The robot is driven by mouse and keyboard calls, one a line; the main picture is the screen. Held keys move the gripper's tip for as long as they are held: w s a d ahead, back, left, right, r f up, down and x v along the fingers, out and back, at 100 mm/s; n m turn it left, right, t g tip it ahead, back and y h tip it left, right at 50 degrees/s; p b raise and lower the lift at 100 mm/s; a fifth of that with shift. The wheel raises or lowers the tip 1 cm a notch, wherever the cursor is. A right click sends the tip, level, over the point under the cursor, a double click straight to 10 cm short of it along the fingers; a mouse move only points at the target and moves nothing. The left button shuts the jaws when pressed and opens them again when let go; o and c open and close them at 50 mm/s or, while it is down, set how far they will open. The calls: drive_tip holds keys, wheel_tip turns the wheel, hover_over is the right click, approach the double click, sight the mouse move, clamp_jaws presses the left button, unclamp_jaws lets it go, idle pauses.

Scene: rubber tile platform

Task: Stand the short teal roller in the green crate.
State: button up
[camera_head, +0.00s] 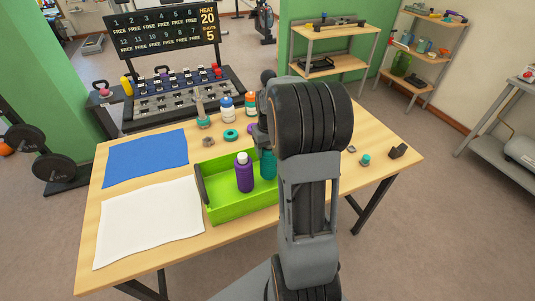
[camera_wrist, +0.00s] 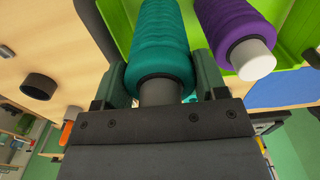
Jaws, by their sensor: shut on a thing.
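The teal roller (camera_wrist: 163,45) is ribbed, with a grey end between my fingers. My gripper (camera_wrist: 162,80) is shut on it. In the head view the teal roller (camera_head: 268,166) hangs roughly upright at the right part of the green crate (camera_head: 245,208), partly hidden behind my arm. I cannot tell whether its lower end touches the crate floor. A purple roller (camera_head: 244,173) with a white top stands in the crate just left of it. It also shows beside the teal one in the wrist view (camera_wrist: 232,30), apart from it.
A blue cloth (camera_head: 145,158) and a white cloth (camera_head: 148,222) lie left of the crate. A dark block (camera_head: 398,151) lies at the table's right end. My arm hides the crate's right side.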

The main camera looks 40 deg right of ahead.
drive_tip(key=shift+w+f, duration=0.25)
drive_tip(key=shift+f, duration=0.1)
drive_tip(key=shift+w+d+f, duration=0.1)
drive_tip(key=shift+w+f, duration=0.05)
drive_tip(key=shift+f, duration=1.55)
drive_tip(key=shift+f, duration=0.2)
drive_tip(key=o, duration=1)
drive_tip(key=shift+c, duration=0.2)
drive_tip(key=shift+r, duration=0.1)
